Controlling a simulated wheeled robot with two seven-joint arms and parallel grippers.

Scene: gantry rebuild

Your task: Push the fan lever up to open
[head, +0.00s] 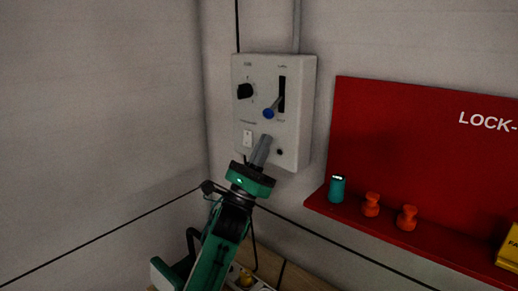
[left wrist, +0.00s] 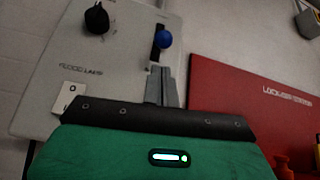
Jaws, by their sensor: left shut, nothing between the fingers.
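The fan lever has a blue knob (head: 268,113) and a metal stem. It slants down out of the lower part of a dark upright slot (head: 282,92) on a pale wall control box (head: 306,110). The blue knob (left wrist: 164,39) also shows in the left wrist view, just beyond the fingertips. My left gripper (head: 264,139) is shut and empty. Its grey fingertips (left wrist: 168,72) point up at the box, below the knob, with a small visible gap to it. Whether they touch the box face is unclear. My right gripper is not in view.
The box also carries a black rotary knob (head: 245,91) and a white rocker switch (head: 247,137). A red lock-out board (head: 400,130) with a shelf is at right, holding a teal item (head: 337,188) and orange pieces (head: 371,204). A dark cable crosses the walls below.

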